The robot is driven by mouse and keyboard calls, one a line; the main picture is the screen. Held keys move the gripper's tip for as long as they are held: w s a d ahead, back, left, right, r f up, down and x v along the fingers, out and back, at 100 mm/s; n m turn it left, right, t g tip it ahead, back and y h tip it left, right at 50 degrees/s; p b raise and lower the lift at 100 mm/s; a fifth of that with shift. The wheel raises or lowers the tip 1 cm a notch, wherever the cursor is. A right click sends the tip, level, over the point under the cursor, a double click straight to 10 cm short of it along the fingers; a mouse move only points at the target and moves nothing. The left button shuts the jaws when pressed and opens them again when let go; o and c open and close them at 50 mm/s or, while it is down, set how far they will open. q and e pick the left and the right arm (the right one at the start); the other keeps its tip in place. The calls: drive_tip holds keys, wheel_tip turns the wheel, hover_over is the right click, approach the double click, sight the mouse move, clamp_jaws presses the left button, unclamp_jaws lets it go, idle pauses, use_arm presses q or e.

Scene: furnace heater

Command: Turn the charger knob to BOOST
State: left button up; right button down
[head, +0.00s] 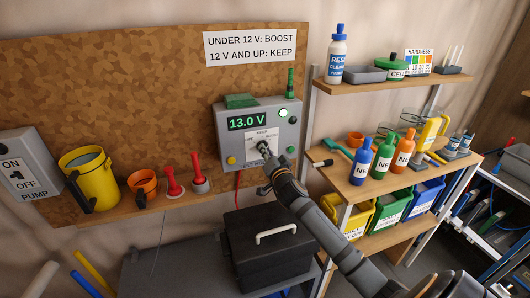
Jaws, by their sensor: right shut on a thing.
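The grey charger box (223,132) hangs on the brown patterned board. Its green display (247,123) reads 13.0 V. Its dark knob (263,147) is low in the middle of the front, with small OFF, KEEP and BOOST labels around it. My right gripper (265,153) reaches up from the lower right and is shut on the knob, hiding much of it. I cannot tell which label the knob points to. A white sign (251,45) above says under 12 V BOOST, 12 V and up KEEP. My left gripper is not in view.
A black case (270,250) with a white handle stands below the charger. A ledge on the left holds a yellow jug (88,178), an orange cup (143,187) and red-handled tools. Shelves on the right (385,179) carry bottles and bins. A pump switch box (27,170) is far left.

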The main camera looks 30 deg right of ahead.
drive_tip(key=shift+m, duration=0.4)
drive_tip(key=m+b, duration=0.2)
drive_tip(key=b, duration=0.1)
drive_tip(key=shift+f+m, duration=0.1)
drive_tip(key=shift+m, duration=0.3)
drive_tip(key=c, duration=1.3)
unclamp_jaws()
drive_tip(key=shift+o, duration=0.4)
